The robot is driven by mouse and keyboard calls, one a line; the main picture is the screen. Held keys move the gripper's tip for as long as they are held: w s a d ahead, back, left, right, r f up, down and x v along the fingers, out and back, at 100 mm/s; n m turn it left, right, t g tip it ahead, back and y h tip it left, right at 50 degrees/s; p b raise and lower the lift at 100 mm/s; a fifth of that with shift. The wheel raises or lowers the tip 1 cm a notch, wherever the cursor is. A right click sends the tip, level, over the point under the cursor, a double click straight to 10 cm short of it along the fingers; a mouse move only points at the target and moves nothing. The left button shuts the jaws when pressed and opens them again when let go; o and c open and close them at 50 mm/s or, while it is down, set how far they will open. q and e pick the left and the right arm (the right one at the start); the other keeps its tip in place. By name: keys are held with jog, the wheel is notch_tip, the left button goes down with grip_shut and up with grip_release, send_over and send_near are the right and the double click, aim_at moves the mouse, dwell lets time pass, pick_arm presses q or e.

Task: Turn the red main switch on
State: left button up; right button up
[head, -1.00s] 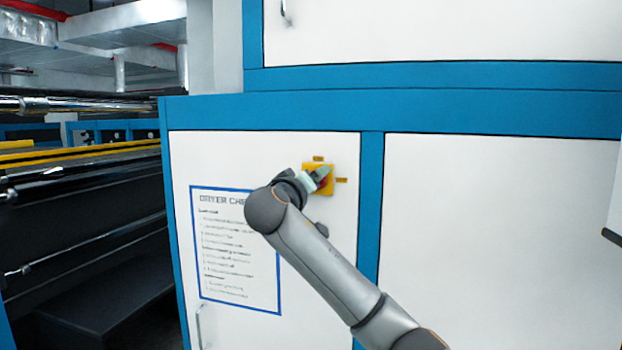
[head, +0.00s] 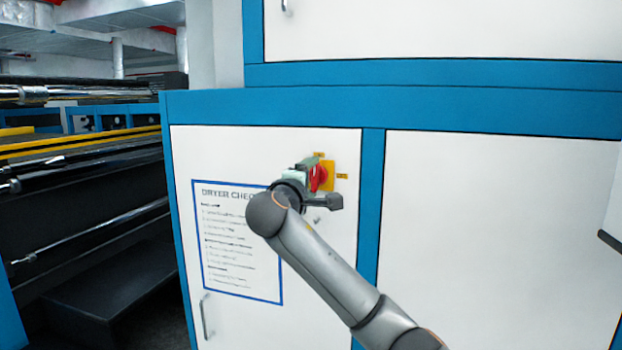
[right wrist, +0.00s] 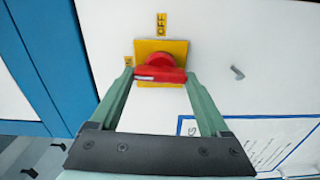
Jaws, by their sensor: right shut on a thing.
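The red main switch (head: 318,177) sits on a yellow square plate (head: 328,176) on the white cabinet door. In the right wrist view the red handle (right wrist: 160,69) lies crosswise on its plate (right wrist: 175,47), a pale mark at its left end. A label reading OFF (right wrist: 161,26) is above the plate and another, partly hidden label (right wrist: 128,61) is at its left. My right gripper (right wrist: 160,78) is shut on the handle, one finger at each end; it also shows in the head view (head: 312,174). My left gripper is out of view.
A framed checklist (head: 235,265) hangs left of and below the switch. A door handle (head: 206,316) is near the lower left door edge. Blue frame strips (head: 372,200) border the doors. Dark roller machinery (head: 90,215) stands at the left.

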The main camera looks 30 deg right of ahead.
jog(key=shift+f+n, duration=0.1)
jog(key=shift+n, duration=0.5)
jog(key=o, duration=1.2)
jog(key=b+v, duration=0.3)
jog(key=v, duration=0.9)
jog(key=shift+s+a, duration=0.2)
jog(key=shift+s, duration=0.05)
